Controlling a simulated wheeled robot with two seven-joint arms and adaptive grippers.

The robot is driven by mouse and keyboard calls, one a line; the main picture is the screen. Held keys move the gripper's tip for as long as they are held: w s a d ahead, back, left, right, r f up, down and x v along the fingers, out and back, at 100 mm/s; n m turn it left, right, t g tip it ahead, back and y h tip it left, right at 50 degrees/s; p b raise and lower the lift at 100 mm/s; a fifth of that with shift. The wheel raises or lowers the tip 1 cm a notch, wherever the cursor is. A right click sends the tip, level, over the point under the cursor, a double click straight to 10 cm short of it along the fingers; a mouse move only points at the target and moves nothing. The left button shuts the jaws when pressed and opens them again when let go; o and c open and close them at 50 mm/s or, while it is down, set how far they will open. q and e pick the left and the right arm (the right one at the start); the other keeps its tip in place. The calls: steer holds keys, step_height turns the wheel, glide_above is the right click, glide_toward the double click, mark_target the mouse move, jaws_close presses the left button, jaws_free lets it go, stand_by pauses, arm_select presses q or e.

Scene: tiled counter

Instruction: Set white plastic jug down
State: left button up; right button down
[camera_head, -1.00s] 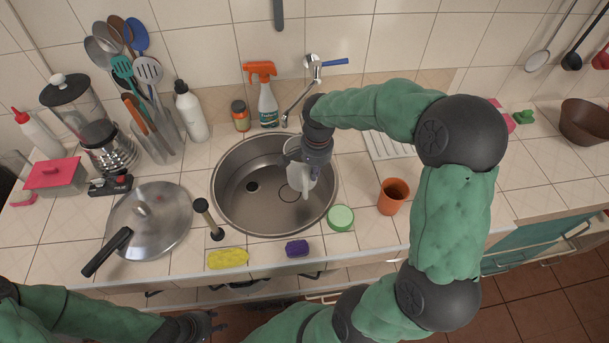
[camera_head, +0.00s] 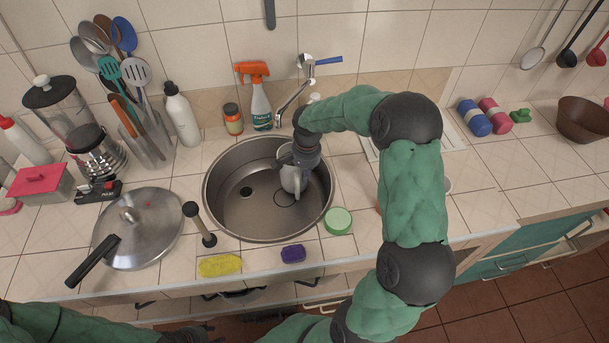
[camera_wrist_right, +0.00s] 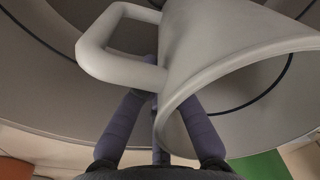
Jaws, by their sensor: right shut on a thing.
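The white plastic jug (camera_head: 292,182) is inside the round metal sink (camera_head: 240,212), toward its right side. My right gripper (camera_head: 303,155) is shut on the jug from above. In the right wrist view the jug (camera_wrist_right: 225,60) fills the upper right, with its wide mouth toward the camera and its loop handle (camera_wrist_right: 98,62) to the left. The right fingers (camera_wrist_right: 160,105) are at the jug beside the handle. I cannot tell whether the jug touches the sink floor. My left gripper (camera_head: 192,336) is at the bottom edge, partly cut off, and its opening is unclear.
The tap (camera_head: 297,88) and an orange-topped spray bottle (camera_head: 260,100) stand behind the sink. A green round tub (camera_head: 338,221), purple sponge (camera_head: 293,254) and yellow sponge (camera_head: 220,265) lie in front. A steel lid (camera_head: 140,225) is at left. Counter at far right is partly clear.

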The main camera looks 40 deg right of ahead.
steer(key=shift+w+d+f+b, duration=0.35)
steer(key=shift+w+f, duration=0.15)
steer(key=shift+f, duration=0.15)
steer(key=shift+a, duration=0.1)
steer(key=shift+f, duration=0.1)
steer(key=c, duration=1.4)
jaws_free()
steer(key=r+p, duration=0.1)
steer(key=r, duration=0.3)
steer(key=r+p, duration=0.1)
steer(key=r, duration=0.3)
steer(key=r+p, duration=0.1)
steer(key=r, duration=0.3)
steer(key=shift+s+r, duration=0.15)
steer(key=shift+s, duration=0.15)
